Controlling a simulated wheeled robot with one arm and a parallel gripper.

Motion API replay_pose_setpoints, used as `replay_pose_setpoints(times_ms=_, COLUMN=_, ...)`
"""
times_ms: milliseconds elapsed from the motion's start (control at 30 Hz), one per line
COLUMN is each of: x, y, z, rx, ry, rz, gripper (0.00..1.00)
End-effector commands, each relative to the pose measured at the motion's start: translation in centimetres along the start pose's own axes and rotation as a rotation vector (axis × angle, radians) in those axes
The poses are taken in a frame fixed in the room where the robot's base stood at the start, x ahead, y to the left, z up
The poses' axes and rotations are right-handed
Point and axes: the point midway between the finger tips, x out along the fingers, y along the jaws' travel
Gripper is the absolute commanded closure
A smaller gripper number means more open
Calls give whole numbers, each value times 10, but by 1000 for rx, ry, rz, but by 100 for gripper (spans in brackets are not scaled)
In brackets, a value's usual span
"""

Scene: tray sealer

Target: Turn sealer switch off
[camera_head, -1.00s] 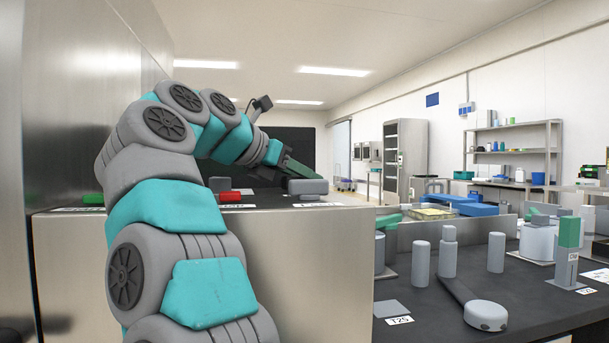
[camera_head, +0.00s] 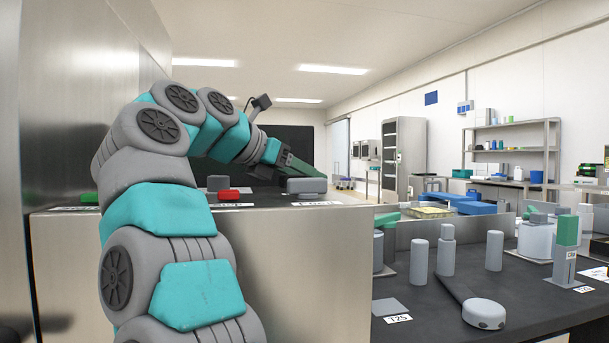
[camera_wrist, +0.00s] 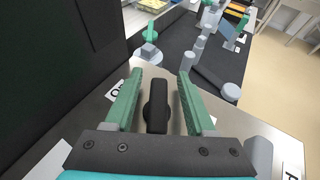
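A black knob (camera_wrist: 156,106), which looks like the sealer switch, stands between my gripper's two green fingers in the wrist view. My gripper (camera_wrist: 160,78) is open, with a visible gap on each side of the knob. In the head view my gripper (camera_head: 303,168) is low over the far right part of the steel housing top, just above a grey rounded part (camera_head: 307,186). The black knob cannot be made out in the head view. A white label (camera_wrist: 114,92) lies on the surface beside the left finger, partly hidden by it.
A red button (camera_head: 228,195), a grey block (camera_head: 217,183) and a green button (camera_head: 90,198) sit on the steel housing (camera_head: 300,250). A dark panel (camera_wrist: 45,70) rises on the left in the wrist view. A dark table (camera_head: 545,300) with grey cylinders lies to the right.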

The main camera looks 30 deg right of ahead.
Motion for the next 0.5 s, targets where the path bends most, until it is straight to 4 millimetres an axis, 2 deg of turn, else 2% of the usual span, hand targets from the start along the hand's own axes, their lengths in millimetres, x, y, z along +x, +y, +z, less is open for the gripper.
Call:
replay_pose_setpoints(times_ms=267, x=-2, y=0, z=0, rx=0, ry=0, rz=1, gripper=45)
replay_pose_setpoints(times_ms=367, x=-9, y=1, z=1, rx=-1, ry=-1, rz=0, gripper=45)
replay_pose_setpoints(times_ms=500, x=-27, y=2, z=1, rx=-1, ry=-3, rz=1, gripper=45)
